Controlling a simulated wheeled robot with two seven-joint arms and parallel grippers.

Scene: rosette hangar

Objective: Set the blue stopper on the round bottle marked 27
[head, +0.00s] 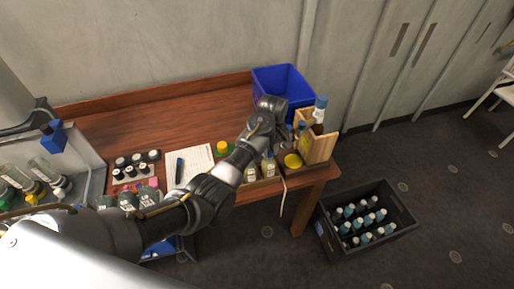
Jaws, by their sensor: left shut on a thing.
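My left gripper (268,106) is at the right end of the wooden table, just in front of the blue bin. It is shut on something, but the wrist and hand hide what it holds. Small bottles stand beneath and beside it, including clear ones with pale labels (251,173) (268,165). A blue-topped bottle (319,108) stands upright at the wooden holder, right of the gripper. A small blue top (301,126) shows between them. No number 27 is readable, so I cannot tell which bottle is the round one. My right gripper is out of view.
A blue bin (285,78) stands at the table's back right, and a wooden holder (321,146) at its right edge. A yellow lid (293,160) lies near the front edge. Paper with a dark pen (190,165) lies left. A black crate of bottles (398,233) is on the floor.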

